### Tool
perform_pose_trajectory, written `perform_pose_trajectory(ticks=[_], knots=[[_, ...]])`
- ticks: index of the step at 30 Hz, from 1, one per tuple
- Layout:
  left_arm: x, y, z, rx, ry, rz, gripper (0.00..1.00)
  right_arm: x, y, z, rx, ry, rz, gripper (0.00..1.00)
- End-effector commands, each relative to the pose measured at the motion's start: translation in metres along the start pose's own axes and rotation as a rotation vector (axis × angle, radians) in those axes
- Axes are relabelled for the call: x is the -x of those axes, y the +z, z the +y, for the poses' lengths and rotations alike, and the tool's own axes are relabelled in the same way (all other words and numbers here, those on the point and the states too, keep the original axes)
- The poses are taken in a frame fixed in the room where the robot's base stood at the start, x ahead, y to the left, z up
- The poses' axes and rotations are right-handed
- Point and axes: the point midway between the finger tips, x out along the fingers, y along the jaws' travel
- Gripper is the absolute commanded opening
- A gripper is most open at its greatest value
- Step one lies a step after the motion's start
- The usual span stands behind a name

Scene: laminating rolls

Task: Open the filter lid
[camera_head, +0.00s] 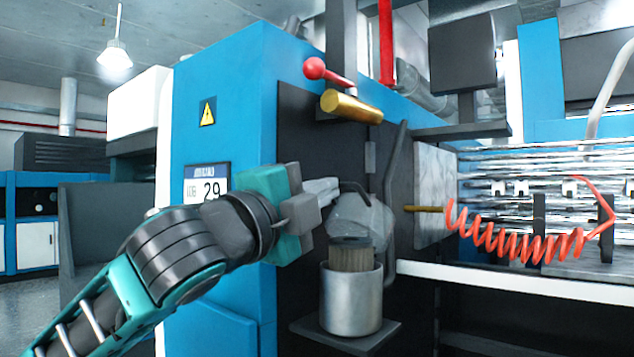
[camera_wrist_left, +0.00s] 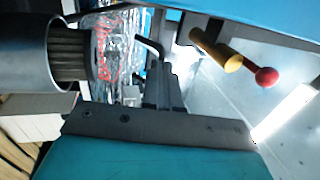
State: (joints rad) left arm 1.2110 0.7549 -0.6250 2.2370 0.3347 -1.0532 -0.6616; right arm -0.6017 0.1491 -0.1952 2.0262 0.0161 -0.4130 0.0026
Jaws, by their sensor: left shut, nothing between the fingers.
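The filter stands on a small shelf on the machine's dark side panel. It has a silver metal cup (camera_head: 350,303), a brown pleated element (camera_head: 352,256) rising from it, and what looks like a clear lid (camera_head: 365,222) above. A thin dark bent handle (camera_head: 357,188) shows at the lid's top. My left gripper (camera_head: 332,188) is shut and empty, with its fingertips beside the handle. I cannot tell whether they touch it. In the left wrist view, the cup (camera_wrist_left: 22,52), the lid (camera_wrist_left: 112,50) and the handle (camera_wrist_left: 150,46) lie left of the gripper fingers (camera_wrist_left: 165,82). My right gripper is not in view.
A red-knobbed lever (camera_head: 315,69) and a brass cylinder (camera_head: 350,105) stick out above the filter. A dark pipe (camera_head: 393,200) runs just right of it. A coiled red hose (camera_head: 515,243) hangs further right. The blue machine wall (camera_head: 235,110) stands behind my left arm.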

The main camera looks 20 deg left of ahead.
Motion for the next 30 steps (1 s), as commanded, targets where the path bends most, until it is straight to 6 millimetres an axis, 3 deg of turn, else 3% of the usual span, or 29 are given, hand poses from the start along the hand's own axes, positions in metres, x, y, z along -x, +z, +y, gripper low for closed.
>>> perform_pose_trajectory(ticks=[2,5,7,20,30], knots=[[-0.006,0.0,-0.011,-0.001,0.029,-0.001,0.0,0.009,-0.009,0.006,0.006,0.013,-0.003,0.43],[-0.012,0.0,-0.016,-0.001,0.075,-0.001,0.0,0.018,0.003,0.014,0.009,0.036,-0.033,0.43],[-0.016,0.0,-0.017,0.0,0.083,0.0,0.0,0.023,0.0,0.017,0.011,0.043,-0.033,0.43],[-0.041,0.0,-0.028,-0.001,0.078,-0.001,0.0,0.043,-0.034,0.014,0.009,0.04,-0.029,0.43],[-0.054,-0.001,-0.032,-0.004,0.283,0.0,0.0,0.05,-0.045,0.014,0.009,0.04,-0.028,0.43]])
